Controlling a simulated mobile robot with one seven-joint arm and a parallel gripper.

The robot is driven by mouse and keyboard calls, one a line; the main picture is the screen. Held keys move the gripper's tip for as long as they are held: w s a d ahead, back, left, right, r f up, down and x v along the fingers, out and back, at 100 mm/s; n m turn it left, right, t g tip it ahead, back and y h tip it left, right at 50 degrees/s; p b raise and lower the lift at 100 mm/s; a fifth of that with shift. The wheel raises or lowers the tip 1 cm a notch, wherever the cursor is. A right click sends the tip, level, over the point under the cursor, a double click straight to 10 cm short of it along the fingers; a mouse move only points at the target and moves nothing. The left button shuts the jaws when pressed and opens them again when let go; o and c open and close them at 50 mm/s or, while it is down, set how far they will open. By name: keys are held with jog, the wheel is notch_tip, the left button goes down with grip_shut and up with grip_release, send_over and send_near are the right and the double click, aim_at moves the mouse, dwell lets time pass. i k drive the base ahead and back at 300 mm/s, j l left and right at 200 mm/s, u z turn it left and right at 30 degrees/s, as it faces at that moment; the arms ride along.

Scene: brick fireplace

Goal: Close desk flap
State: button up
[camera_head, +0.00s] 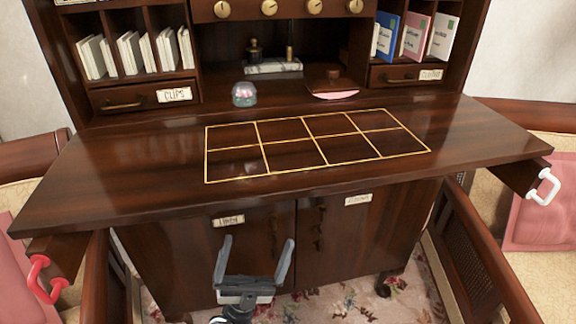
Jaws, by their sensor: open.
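The desk flap (120,165) is a dark wooden board lying open and flat, with a gold-lined grid inlaid in its middle. It spans most of the camera_head view. Pulled-out wooden supports sit under its two sides, one with a red handle (45,280) at the left and one with a white handle (545,187) at the right. My gripper (257,244) is open and empty. It appears below the flap's front edge, in front of the lower cupboard doors, and its distance from them is hard to tell.
A small glass globe (244,94) and a pink round item (335,95) sit by the flap's rear edge. Behind are drawers, books and papers in slots. Chairs (475,255) stand at both sides. The flap's gridded middle is clear.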

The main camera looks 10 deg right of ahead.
aim_at(181, 168)
jog(key=k, duration=1)
